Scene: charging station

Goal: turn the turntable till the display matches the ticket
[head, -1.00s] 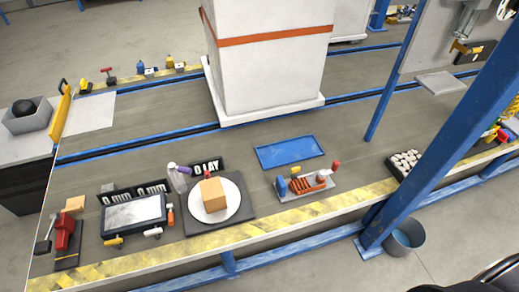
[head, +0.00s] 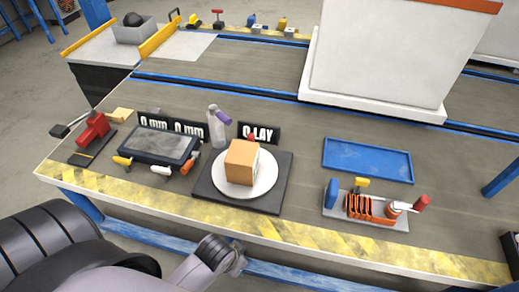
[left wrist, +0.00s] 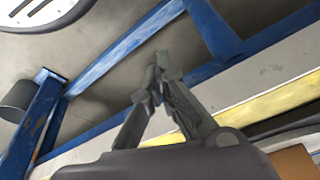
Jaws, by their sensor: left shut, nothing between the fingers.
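The turntable is a white round plate (head: 262,187) on a dark square base, near the front edge of the bench. An orange-tan box (head: 241,161) stands on the plate. Behind it a small black display (head: 259,133) reads what looks like "0 LAY". Two more displays (head: 188,128) to its left read "0 mm". I cannot make out a ticket. My left arm comes in at the bottom left of the head view; its gripper (left wrist: 160,62) shows in the left wrist view, shut and empty, by the blue bench frame. My right gripper is not in view.
Left of the turntable lies a dark-framed tray (head: 160,143) with several small tools before it. A purple-capped bottle (head: 216,127) stands just behind the plate. To the right are a blue tray (head: 367,160) and a tool rack (head: 368,209). A white pillar (head: 385,60) stands behind.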

